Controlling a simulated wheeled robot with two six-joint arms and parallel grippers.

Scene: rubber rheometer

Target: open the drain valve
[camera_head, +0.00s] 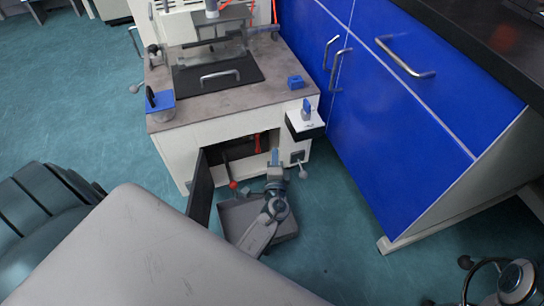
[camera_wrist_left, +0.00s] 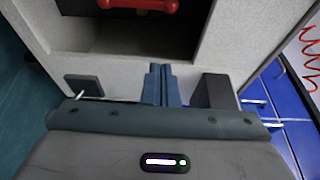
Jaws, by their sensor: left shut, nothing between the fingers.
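The white machine has an open compartment (camera_head: 245,147) low in its front. A red part with rounded ends (camera_wrist_left: 140,5), which looks like the valve handle, shows at the top edge of the left wrist view, inside the opening. In the head view a red ball (camera_head: 233,185) on a thin rod shows at the opening's lower left; I cannot tell if it is the same part. My left gripper (camera_head: 275,157) is shut and empty in front of the opening's right part. Its blue fingers (camera_wrist_left: 161,84) are together, below the red part and apart from it.
The dark compartment door (camera_head: 201,190) stands open at the left. A grey tray (camera_head: 230,212) lies low in front, under my left arm. Blue cabinets (camera_head: 400,130) close off the right side. Green floor (camera_head: 350,215) is free between them and the tray.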

